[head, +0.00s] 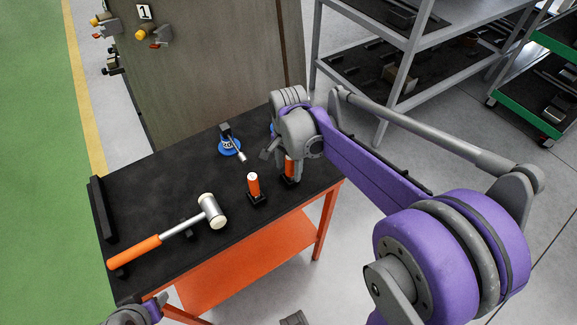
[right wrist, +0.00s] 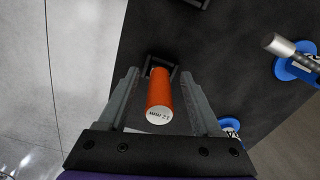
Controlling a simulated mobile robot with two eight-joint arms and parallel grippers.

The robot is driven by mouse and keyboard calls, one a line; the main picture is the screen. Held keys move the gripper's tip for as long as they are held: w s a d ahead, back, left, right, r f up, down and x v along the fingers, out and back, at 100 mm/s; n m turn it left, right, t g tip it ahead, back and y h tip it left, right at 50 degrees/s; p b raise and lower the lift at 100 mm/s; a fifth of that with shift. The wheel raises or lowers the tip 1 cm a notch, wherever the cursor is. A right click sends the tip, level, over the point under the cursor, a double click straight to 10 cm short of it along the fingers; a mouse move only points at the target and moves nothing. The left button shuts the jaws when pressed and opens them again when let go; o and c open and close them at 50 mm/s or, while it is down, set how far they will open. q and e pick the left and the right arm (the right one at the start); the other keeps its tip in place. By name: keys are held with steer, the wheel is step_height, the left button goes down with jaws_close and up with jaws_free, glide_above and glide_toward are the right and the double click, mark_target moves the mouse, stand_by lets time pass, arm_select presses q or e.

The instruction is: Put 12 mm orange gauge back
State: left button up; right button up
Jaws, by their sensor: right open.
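The 12 mm orange gauge (right wrist: 159,95) is a short orange cylinder with a white end marked "12 mm". It stands in or over a small black holder (right wrist: 150,62) near the table's right end; in the head view the gauge (head: 290,167) is partly hidden by my gripper. My right gripper (right wrist: 160,78) is open, with one finger on each side of the gauge and visible gaps. A second orange gauge (head: 253,184) with a white top stands upright in a black holder (head: 257,200) to its left. My left gripper (head: 137,314) is partly cut off at the bottom left.
The black-topped table (head: 150,195) also carries an orange-handled hammer (head: 170,237), a blue disc (head: 229,148) with a metal tool, and another blue disc (right wrist: 229,126). A brown cabinet (head: 205,70) stands behind; grey shelving (head: 400,60) stands at the back right.

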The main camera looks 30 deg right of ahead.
step_height(320, 180, up, 11)
steer(key=shift+f+p, duration=0.1)
steer(key=shift+p, duration=0.3)
stand_by(0.4)
steer(key=s+a+f+n+t, duration=0.2)
steer(key=s+a+f+n, duration=0.1)
steer(key=s+f+n, duration=0.2)
steer(key=s+a+f+n+t, duration=0.3)
steer(key=s+f+n, duration=0.1)
steer(key=s+n, duration=0.4)
steer(key=shift+s+a+f+n+p, duration=0.2)
steer(key=shift+s+f+n+p, duration=0.15)
steer(key=shift+s, duration=0.6)
